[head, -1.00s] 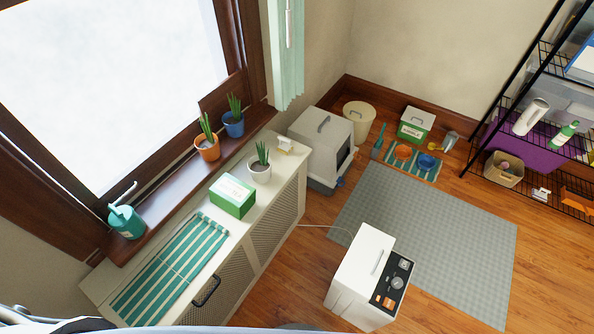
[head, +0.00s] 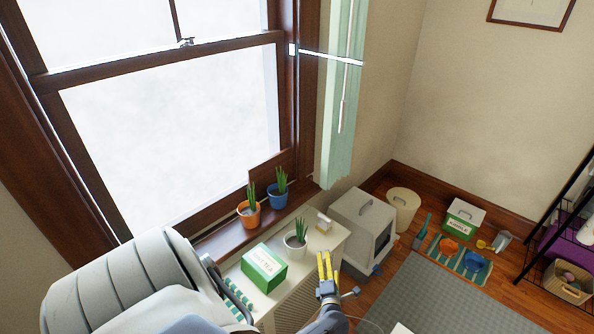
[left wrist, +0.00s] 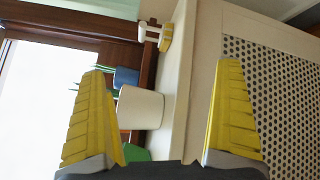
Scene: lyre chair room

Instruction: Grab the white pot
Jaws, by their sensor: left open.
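The white pot (head: 296,248) holds a spiky green plant and stands upright on the cream cabinet below the window. It also shows in the left wrist view (left wrist: 140,108), tipped sideways by the camera angle, between the yellow fingers and closer to the left one in the picture. My left gripper (head: 328,259) is at the right of the pot, by the cabinet's front edge, open and empty; its spread fingers frame the left wrist view (left wrist: 163,68). I see no contact with the pot. My right gripper is not in view.
A green box (head: 263,270) stands just left of the pot. Orange (head: 249,215) and blue (head: 277,197) plant pots sit on the sill behind it. A small white-and-yellow object (head: 323,222) lies at the cabinet's far end. A grey litter box (head: 362,225) stands beyond the cabinet.

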